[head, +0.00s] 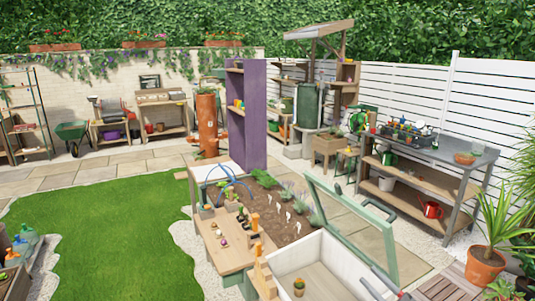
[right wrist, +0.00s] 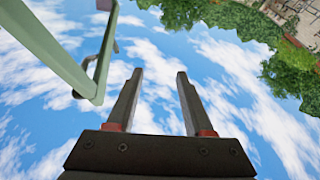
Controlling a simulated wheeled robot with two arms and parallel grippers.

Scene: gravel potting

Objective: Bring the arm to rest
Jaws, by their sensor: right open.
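My right gripper (right wrist: 160,73) points up at the sky in the right wrist view. Its two dark fingers, with reddish pieces at their bases, stand apart with only sky and cloud between them. It is open and empty. In the head view only a small dark part of what looks like this gripper (head: 386,281) shows at the bottom edge, by the white-walled cold frame (head: 335,250). The green frame of the raised lid (head: 352,222) is close to it; a green bar (right wrist: 52,47) also passes left of the fingers, apart from them. My left gripper is not in view.
A small potted cactus (head: 299,287) is inside the frame. A grey-topped workbench (head: 440,150) stands at the right, and a potted plant (head: 484,265) at the lower right. The lawn (head: 100,225) is clear.

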